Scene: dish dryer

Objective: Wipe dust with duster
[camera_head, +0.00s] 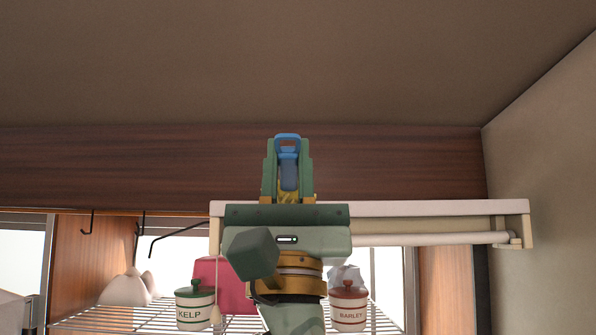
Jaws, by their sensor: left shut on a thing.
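My left gripper (288,160) is raised in the middle of the view, its green fingers pointing up in front of the dark wood beam. It is shut on a blue handle with a loop at its top, which looks like part of the duster (288,141). The rest of the duster is hidden or out of view. No dust can be made out. My right gripper is not in view.
A wire rack (140,318) below holds a KELP jar (194,312), a BARLEY jar (348,309), a pink thing (236,290) and pale rounded things (128,287). A white blind case (430,209) spans behind my arm. Dark hooks (88,224) hang at left. A wall (548,190) closes the right.

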